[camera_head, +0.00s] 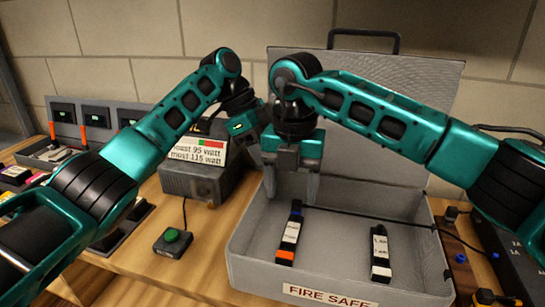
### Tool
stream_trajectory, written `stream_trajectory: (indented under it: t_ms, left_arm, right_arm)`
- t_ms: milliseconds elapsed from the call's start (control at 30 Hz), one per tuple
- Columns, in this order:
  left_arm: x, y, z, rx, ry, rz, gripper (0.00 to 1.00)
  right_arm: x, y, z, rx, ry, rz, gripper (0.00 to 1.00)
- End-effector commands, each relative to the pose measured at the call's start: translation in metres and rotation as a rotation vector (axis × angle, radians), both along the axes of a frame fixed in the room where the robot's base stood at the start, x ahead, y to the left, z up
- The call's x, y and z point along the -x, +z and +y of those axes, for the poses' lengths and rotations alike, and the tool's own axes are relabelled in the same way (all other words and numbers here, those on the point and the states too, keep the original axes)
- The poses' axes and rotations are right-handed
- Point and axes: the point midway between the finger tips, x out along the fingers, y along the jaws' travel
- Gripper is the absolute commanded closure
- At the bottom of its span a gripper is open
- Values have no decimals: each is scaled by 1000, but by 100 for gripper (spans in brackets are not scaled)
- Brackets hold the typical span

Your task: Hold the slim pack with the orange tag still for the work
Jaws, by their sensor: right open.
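The slim pack with the orange tag (290,236) lies in the grey box marked FIRE SAFE (237,262), left of its middle. It is dark with white labels, a blue band near its far end and an orange band near its near end. My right gripper (291,190) points down, open, above the pack's far end; I cannot tell whether it touches. My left gripper (246,128) is behind and left of the right one, partly hidden by it, and its fingers are not clear.
A second dark pack with white labels (380,250) lies at the box's right. A grey device with a printed card (198,180) stands left of the box, and a green button box (173,241) sits in front. The raised lid (420,90) stands behind.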

Motion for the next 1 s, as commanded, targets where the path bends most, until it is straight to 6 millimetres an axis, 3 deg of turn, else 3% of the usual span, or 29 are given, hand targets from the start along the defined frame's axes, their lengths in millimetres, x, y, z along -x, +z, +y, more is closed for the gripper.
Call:
stream_trajectory:
  t_ms: [167, 700, 1000]
  left_arm:
    - [3, 1, -6, 7, -13, 6, 57]
    - [2, 1, -5, 6, -10, 5, 57]
    - [2, 1, -5, 6, -10, 5, 57]
  right_arm:
    - [0, -13, 0, 1, 0, 1, 34]
    - [1, -108, 0, 1, 0, 2, 34]
    - [0, -129, 0, 0, 0, 0, 34]
